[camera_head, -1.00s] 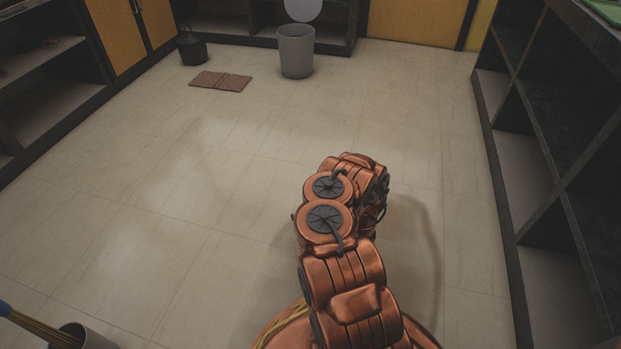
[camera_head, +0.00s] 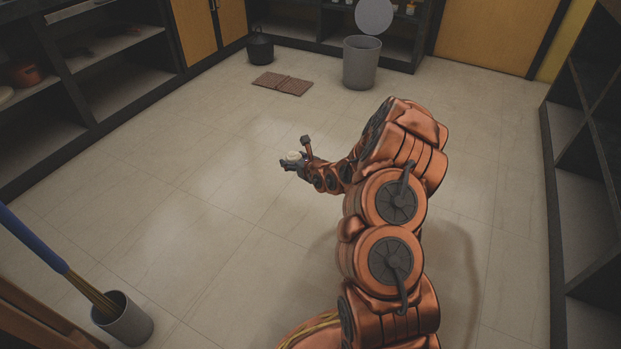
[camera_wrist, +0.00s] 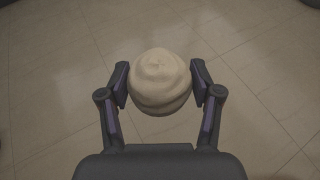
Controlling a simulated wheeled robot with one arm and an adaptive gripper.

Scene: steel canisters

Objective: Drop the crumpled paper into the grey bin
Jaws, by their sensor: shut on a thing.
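The crumpled paper (camera_wrist: 160,82) is a pale, rounded ball between the two fingers of my gripper (camera_wrist: 159,84) in the wrist view. My gripper is shut on it, with a finger against each side. In the head view, my gripper (camera_head: 294,162) holds the pale paper (camera_head: 293,156) out over the floor, left of my arm. The grey bin (camera_head: 361,65) stands upright on the floor at the back, beyond my gripper and to its right. A round grey lid (camera_head: 374,15) stands up above its rim. The bin's inside is hidden.
A dark pot (camera_head: 260,47) and a brown mat (camera_head: 282,84) lie left of the bin. A grey holder (camera_head: 125,320) with a blue-handled broom (camera_head: 35,240) stands at the front left. Dark shelves line left and right. The middle floor is clear.

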